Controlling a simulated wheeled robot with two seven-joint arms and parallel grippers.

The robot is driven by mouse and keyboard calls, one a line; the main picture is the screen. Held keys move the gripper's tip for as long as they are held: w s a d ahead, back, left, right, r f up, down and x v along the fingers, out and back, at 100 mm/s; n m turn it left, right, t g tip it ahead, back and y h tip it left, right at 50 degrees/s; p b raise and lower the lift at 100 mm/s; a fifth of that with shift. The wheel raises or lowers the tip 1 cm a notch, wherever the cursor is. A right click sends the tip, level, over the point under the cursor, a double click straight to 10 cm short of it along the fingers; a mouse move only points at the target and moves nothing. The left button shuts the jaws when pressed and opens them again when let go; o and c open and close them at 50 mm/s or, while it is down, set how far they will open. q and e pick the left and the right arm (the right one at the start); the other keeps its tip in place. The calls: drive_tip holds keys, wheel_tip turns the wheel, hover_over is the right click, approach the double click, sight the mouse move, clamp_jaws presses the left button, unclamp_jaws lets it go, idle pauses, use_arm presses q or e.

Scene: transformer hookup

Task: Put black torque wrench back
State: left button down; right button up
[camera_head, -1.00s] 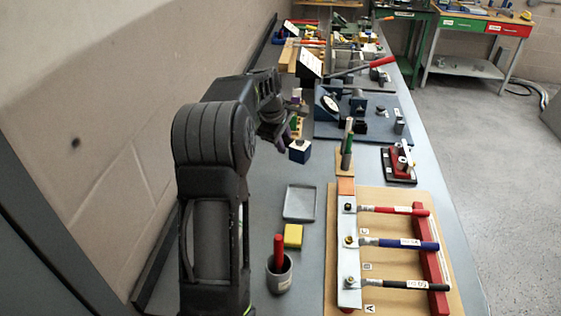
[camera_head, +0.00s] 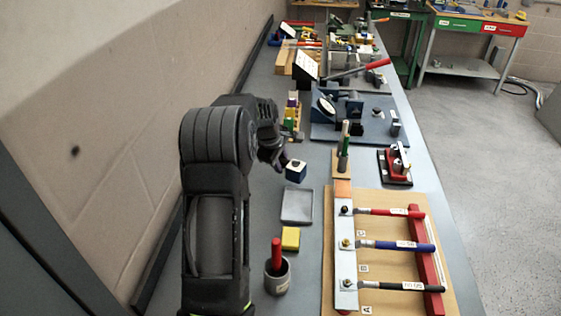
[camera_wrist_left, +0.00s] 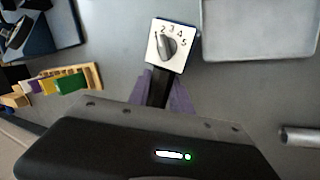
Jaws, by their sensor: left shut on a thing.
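The black torque wrench (camera_head: 400,286) lies across the board at the front, its head at the pale metal bar (camera_head: 345,262) and its handle on the red rest (camera_head: 428,262). My left gripper (camera_head: 283,162) is away from it, at the back left beyond the grey tray. It is shut on a small blue block (camera_head: 296,172) with a white numbered dial face. In the left wrist view the dial block (camera_wrist_left: 172,45) shows just past the purple fingers (camera_wrist_left: 163,92). Whether the block touches the table is hard to tell. My right gripper is not in view.
Red (camera_head: 395,212) and blue (camera_head: 400,245) wrenches lie parallel on the same board. The grey tray (camera_head: 297,218), a yellow block (camera_head: 290,238) and a cup (camera_head: 277,280) with a red-handled tool stand left of the board. A blue panel with a gauge (camera_head: 326,108) is behind.

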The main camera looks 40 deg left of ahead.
use_arm(q)
drive_tip(key=shift+f+b, duration=0.35)
drive_tip(key=shift+f, duration=0.05)
drive_tip(key=c, duration=1.2)
unclamp_jaws()
drive_tip(key=shift+o, duration=0.2)
drive_tip(key=shift+r, duration=0.15)
drive_tip(key=shift+r+p, duration=0.3)
drive_tip(key=shift+p, duration=0.1)
drive_tip(key=b+v, duration=0.2)
drive_tip(key=v, duration=1)
drive_tip(key=shift+s, duration=0.1)
drive_tip(key=shift+f, duration=0.1)
